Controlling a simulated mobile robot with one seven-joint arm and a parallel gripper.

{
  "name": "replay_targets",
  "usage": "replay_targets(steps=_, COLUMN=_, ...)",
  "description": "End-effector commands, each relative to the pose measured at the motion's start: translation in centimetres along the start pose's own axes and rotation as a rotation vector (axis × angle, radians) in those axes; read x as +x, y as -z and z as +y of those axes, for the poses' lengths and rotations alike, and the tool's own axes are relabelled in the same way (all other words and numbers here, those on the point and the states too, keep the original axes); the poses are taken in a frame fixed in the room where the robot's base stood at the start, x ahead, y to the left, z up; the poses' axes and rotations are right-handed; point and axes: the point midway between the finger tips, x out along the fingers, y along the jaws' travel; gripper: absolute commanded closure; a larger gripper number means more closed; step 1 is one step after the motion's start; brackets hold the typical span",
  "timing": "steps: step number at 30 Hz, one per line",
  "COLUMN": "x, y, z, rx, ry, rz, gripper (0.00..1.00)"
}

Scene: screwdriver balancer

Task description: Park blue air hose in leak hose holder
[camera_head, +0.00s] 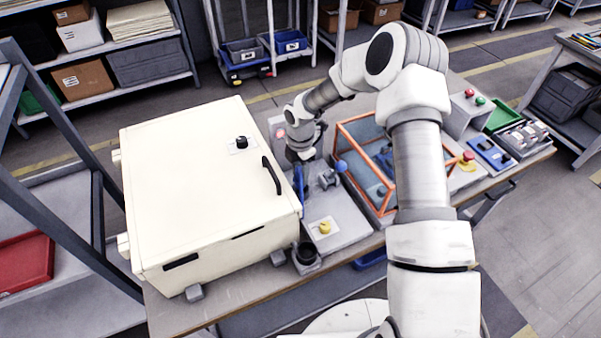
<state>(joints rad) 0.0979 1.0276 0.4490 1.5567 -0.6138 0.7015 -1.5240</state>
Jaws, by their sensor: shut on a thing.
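My gripper (300,158) points down over the bench, just right of the cream cabinet. It is shut on the blue air hose (299,182), a narrow blue length that hangs below the fingers close to the cabinet's door side. The fingertips and the hose's lower end are small and partly hidden. A dark round cup-like holder (306,252) stands at the bench's front edge, below and apart from the hose. I cannot tell for sure that it is the leak hose holder.
The cream cabinet (195,200) with a black handle stands close left of my gripper. A grey fixture with a yellow button (325,228) and a blue-knobbed lever (341,166) lie to the right. An orange-framed guard (370,203) stands beyond them, partly behind my arm.

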Motion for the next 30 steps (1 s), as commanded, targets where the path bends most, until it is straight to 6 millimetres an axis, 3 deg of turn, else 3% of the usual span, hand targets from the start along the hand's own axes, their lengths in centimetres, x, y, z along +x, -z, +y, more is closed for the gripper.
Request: replay_targets(steps=30, x=2.1, y=0.0, z=0.0, rx=0.000, ry=0.000, rz=0.000, gripper=1.00)
